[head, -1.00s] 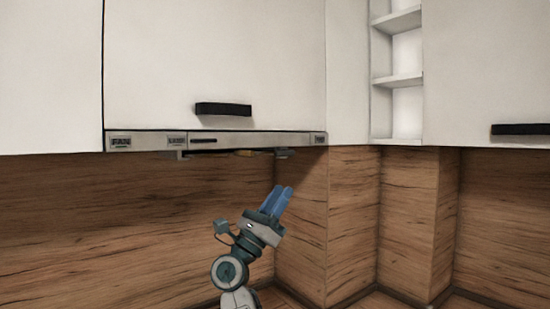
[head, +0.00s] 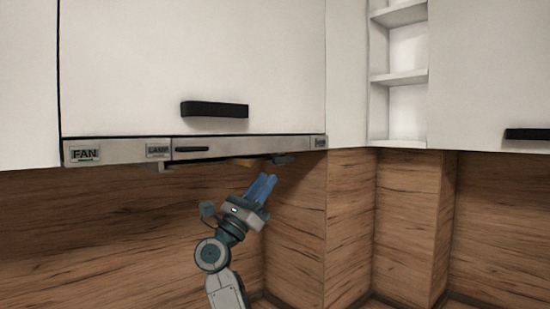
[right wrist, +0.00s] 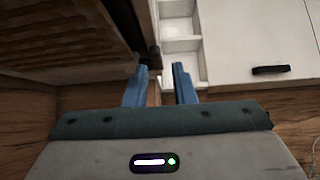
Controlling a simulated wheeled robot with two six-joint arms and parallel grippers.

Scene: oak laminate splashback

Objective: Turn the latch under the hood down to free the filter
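The range hood (head: 230,148) shows as a grey strip under the white cabinet in the head view. A yellowish piece (head: 246,162) and a small dark grey piece (head: 284,159) show under its edge; I cannot tell which is the latch. In the right wrist view the brown slatted filter (right wrist: 55,35) fills the upper left, with a small dark part (right wrist: 154,58) at its right. My right gripper (head: 266,179) points up, below the hood's right part and apart from it. Its blue fingers (right wrist: 160,70) are open with nothing between them. My left gripper is out of view.
A black cabinet handle (head: 214,109) is above the hood. Open white shelves (head: 398,80) and another handled cabinet are to the right. The wooden splashback (head: 110,230) stands behind my right arm, with a jutting wooden corner at its right.

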